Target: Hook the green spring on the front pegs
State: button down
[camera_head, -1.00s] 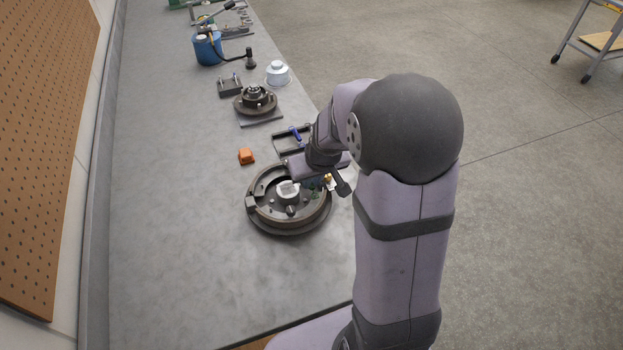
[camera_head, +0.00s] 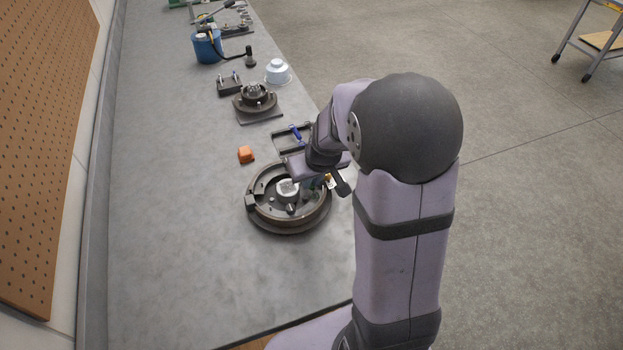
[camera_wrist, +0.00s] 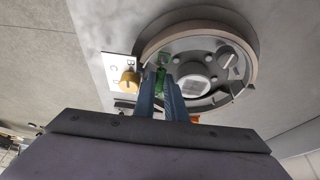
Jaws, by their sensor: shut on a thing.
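The green spring (camera_wrist: 161,78) shows in the wrist view between the blue-grey fingertips of my gripper (camera_wrist: 158,92), which is shut on it. The spring is over the inner side of the brake drum assembly (camera_wrist: 197,27), near its curved shoe. In the head view the brake assembly (camera_head: 262,218) lies on the bench with a pale hub in its middle. My wrist hides much of the gripper and spring there; a bit of green shows at the assembly's right side. I cannot tell which pegs are the front ones, or whether the spring touches any.
A white lettered card with a yellow knob (camera_wrist: 128,82) lies beside the assembly. An orange block (camera_head: 246,154), a dark tray with a blue-handled tool (camera_head: 295,132) and a second hub (camera_head: 255,98) stand farther back. The bench's left side (camera_head: 170,220) is clear.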

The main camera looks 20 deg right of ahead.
jog(key=shift+f, duration=0.15)
dwell(0.5)
jog(key=c, duration=1.7)
grip_release()
jog(key=c, duration=0.3)
jog(key=shift+c, duration=0.2)
jog(key=shift+r+p, duration=2.95)
jog(key=shift+r, duration=0.6)
jog(key=shift+f, duration=0.1)
